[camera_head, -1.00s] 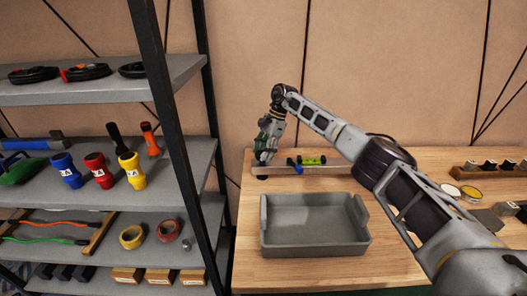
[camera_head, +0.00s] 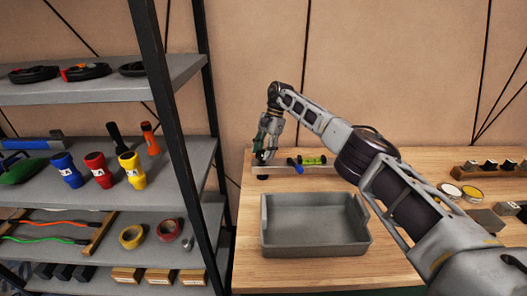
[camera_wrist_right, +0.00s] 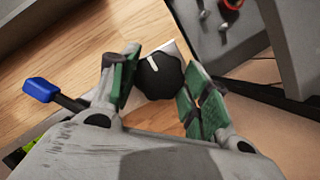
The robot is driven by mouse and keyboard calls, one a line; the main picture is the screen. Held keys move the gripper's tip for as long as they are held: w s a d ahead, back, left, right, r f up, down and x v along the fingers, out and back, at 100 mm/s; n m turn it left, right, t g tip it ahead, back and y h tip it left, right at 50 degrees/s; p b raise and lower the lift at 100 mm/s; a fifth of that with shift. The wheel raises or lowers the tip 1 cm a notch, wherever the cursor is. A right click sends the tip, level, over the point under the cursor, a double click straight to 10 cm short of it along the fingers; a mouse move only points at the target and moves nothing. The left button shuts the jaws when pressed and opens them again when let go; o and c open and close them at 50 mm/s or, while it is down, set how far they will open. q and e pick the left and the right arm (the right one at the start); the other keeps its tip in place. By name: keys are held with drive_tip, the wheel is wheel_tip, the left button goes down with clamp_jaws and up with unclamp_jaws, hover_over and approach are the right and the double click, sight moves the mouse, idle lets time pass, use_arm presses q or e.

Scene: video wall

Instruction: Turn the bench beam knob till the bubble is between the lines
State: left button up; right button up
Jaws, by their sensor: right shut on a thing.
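The bench beam (camera_head: 274,170) is a pale bar along the back left of the wooden bench. A yellow-green level vial (camera_head: 313,160) sits on it; its bubble is too small to read. In the right wrist view a black ribbed knob (camera_wrist_right: 160,76) with a white pointer mark lies between the green finger pads. My right gripper (camera_head: 264,158) points down at the beam's left end. The wrist view shows my right gripper (camera_wrist_right: 155,95) shut on the knob. A blue-handled lever (camera_head: 295,165) stands beside the vial. My left gripper is out of view.
A grey tray (camera_head: 315,250) stands on the bench in front of the beam. A dark-framed shelf (camera_head: 182,150) rises close to the left. Several tins and blocks (camera_head: 472,192) are at the right. My right arm spans above the bench.

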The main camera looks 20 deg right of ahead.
drive_tip(key=shift+r, duration=0.2)
drive_tip(key=o, duration=0.9)
drive_tip(key=shift+o, duration=0.5)
drive_tip(key=shift+f, duration=0.1)
wheel_tip(320, 180, up, 10)
drive_tip(key=shift+f, duration=0.15)
